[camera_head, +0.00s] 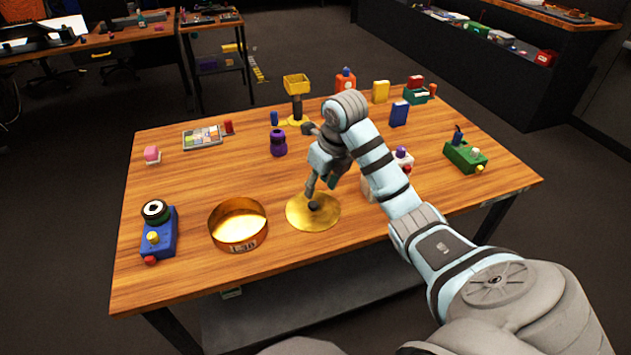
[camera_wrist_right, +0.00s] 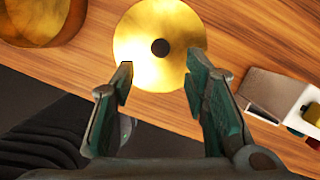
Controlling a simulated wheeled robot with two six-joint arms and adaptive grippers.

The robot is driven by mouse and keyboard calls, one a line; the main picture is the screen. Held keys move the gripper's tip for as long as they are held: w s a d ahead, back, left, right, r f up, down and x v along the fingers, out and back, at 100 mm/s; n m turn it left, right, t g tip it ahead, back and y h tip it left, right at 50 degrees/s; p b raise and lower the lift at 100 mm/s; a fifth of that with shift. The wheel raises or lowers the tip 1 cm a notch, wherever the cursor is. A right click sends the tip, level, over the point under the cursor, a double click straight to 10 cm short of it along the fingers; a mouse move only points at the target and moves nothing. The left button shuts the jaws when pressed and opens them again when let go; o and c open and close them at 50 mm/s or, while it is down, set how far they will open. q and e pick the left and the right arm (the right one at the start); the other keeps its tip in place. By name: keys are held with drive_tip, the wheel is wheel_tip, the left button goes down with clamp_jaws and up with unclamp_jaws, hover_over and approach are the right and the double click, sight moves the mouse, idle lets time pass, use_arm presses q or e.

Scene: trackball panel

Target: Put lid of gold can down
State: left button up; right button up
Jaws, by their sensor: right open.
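The gold lid (camera_head: 313,219) lies flat on the wooden table, a round disc with a dark knob in its middle. The gold can (camera_head: 238,232), open at the top, stands to the left of the lid with a clear gap between them. My right gripper (camera_head: 318,190) is above the far edge of the lid, near the knob. In the right wrist view the lid (camera_wrist_right: 160,25) shows beyond the open, empty fingers (camera_wrist_right: 160,80), and part of the can (camera_wrist_right: 38,20) is at the upper left. My left gripper is not in view.
A blue block with a dark ring (camera_head: 158,235) is left of the can. A purple bottle (camera_head: 278,143) and a yellow stand (camera_head: 297,90) are behind. A white object (camera_head: 401,158) is beside my right arm. A green box (camera_head: 465,157) is at right.

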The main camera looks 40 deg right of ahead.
use_arm(q)
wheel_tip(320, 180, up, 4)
drive_tip(key=p, duration=0.2)
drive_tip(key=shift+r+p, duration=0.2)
drive_tip(key=shift+p, duration=0.15)
use_arm(e)
drive_tip(key=v, duration=0.4)
drive_tip(key=shift+r, duration=0.2)
drive_tip(key=shift+f, duration=0.1)
